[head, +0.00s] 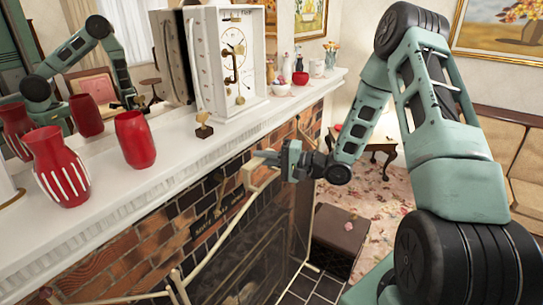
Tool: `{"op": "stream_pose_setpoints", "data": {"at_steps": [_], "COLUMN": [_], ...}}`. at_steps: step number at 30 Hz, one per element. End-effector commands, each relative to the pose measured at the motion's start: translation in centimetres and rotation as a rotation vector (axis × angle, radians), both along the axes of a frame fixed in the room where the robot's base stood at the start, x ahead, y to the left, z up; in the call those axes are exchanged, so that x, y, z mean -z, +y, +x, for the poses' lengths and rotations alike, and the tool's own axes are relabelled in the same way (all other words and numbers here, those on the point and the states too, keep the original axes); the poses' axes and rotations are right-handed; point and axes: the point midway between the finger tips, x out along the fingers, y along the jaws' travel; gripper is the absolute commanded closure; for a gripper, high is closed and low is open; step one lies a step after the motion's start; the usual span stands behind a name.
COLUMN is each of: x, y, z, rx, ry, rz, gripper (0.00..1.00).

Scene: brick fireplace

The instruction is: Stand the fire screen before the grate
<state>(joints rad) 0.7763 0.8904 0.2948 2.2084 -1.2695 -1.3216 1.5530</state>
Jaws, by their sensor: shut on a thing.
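The fire screen (228,231) shows as thin cream-coloured bars in front of the dark fireplace opening, running down and left from my gripper. Its lower part leaves the picture at the bottom. My gripper (262,159) is shut on an upper part of the screen's frame, just below the mantel edge and close to the brick front. The grate is hard to make out; pale log-like shapes (238,296) show low in the dark opening, behind the bars. I cannot tell whether the screen's feet touch the floor.
A dark box-like stool (338,240) stands on the floor right of the hearth. A side table (372,140) stands behind my arm.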

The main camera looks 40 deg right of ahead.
Motion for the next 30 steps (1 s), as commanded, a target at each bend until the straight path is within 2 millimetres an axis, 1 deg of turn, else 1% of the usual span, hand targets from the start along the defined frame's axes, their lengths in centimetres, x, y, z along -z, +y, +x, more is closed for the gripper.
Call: {"op": "stream_pose_setpoints", "data": {"at_steps": [30], "x": [9.0], "y": [0.1], "z": [0.1], "rx": [-0.002], "ry": [-0.010], "rz": [0.004], "gripper": [1.00]}}
